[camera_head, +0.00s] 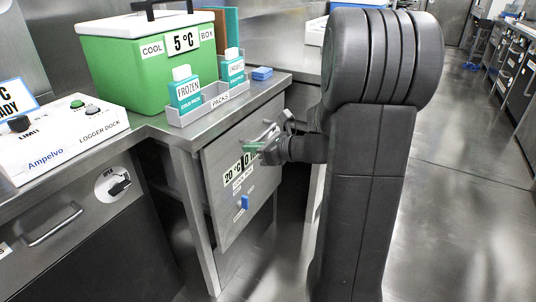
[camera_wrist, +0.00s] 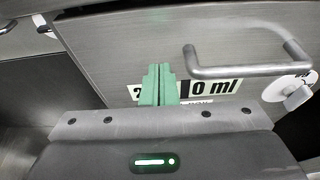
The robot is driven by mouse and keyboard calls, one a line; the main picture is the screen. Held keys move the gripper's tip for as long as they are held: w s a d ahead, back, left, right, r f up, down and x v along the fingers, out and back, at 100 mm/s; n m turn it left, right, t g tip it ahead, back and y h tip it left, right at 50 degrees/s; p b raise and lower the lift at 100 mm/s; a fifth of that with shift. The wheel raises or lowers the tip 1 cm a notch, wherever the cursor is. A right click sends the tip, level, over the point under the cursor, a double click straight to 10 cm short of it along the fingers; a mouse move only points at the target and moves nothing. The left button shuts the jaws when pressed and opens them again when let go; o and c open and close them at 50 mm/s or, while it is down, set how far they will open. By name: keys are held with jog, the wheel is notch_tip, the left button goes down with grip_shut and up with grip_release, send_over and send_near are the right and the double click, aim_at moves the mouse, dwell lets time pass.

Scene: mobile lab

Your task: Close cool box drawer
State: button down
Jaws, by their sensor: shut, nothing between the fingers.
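The green cool box (camera_head: 145,75) stands on the counter with its white lid on and a "5 °C" label. Below the counter is a grey drawer front (camera_head: 228,215) with a "20 °C" label and a blue tab; how far it stands out is hard to tell. In the wrist view the front (camera_wrist: 120,55) carries a metal bar handle (camera_wrist: 240,70). My gripper (camera_head: 262,147) is at the front's upper part, its green fingers (camera_wrist: 158,84) together and empty. They are left of and below the handle in the wrist view; contact with the front cannot be told.
A grey rack (camera_head: 208,107) of cold packs and a blue block (camera_head: 262,73) stand by the cool box. A white logger dock (camera_head: 60,140) sits at the left. A lower cabinet with a bar handle (camera_head: 53,226) is at front left. Open floor (camera_head: 455,190) lies to the right.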

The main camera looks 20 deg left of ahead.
aim_at(233, 138)
jog(key=shift+w+a+b, duration=0.15)
jog(key=shift+a+b, duration=0.25)
jog(key=shift+a, duration=1.25)
jog(key=shift+r, duration=0.1)
jog(key=shift+a+r+p, duration=0.1)
jog(key=shift+a+p, duration=0.35)
jog(key=shift+p, duration=0.05)
jog(key=shift+w+a+p, duration=0.2)
jog(key=shift+a+p, duration=0.7)
jog(key=shift+a, duration=0.95)
